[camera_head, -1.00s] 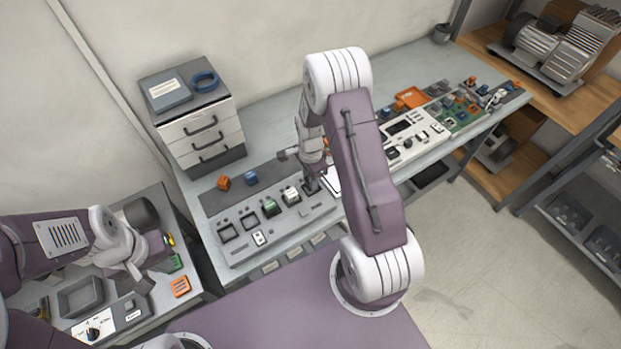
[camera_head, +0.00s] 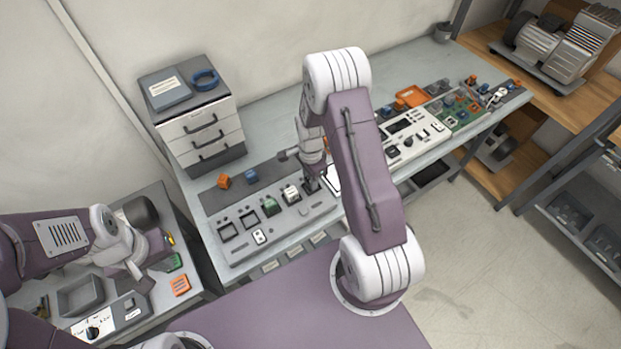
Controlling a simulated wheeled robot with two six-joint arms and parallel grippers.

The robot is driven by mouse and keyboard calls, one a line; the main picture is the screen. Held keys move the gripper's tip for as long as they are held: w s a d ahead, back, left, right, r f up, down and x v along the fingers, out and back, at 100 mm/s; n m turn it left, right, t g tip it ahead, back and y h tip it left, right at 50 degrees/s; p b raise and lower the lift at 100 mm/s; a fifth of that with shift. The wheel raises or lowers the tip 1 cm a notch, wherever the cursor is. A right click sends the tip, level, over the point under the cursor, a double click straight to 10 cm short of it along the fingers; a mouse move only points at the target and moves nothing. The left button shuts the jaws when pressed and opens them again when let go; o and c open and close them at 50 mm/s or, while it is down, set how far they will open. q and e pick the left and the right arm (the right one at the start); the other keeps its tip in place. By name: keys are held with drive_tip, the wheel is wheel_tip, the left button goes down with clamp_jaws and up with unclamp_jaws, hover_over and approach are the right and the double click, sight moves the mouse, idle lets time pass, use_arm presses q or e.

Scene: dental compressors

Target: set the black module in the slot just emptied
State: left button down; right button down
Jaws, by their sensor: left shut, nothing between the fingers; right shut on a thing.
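The grey slot panel (camera_head: 283,228) lies on the long bench, with two empty dark-framed slots, (camera_head: 228,231) and (camera_head: 248,220), at its left. A green module (camera_head: 270,207) and a pale-topped module (camera_head: 291,194) sit in the slots to their right. My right gripper (camera_head: 311,183) points down at the panel just right of the pale module. It is shut on a small dark thing, apparently the black module (camera_head: 312,188); my arm and fingers hide most of it, and I cannot tell whether it is seated. My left gripper (camera_head: 142,282) is shut and empty over the side table.
An orange block (camera_head: 223,182) and a blue block (camera_head: 251,177) lie behind the panel. A drawer cabinet (camera_head: 203,133) stands at the bench's back left. More panels with modules fill the bench's right.

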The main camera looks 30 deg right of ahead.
drive_tip(key=shift+f, duration=0.4)
drive_tip(key=shift+f+b, duration=0.2)
drive_tip(key=shift+b, duration=0.1)
drive_tip(key=c, duration=1.1)
unclamp_jaws()
drive_tip(key=shift+o, duration=0.2)
drive_tip(key=o, duration=0.3)
drive_tip(key=shift+o, duration=0.2)
drive_tip(key=shift+r, duration=0.1)
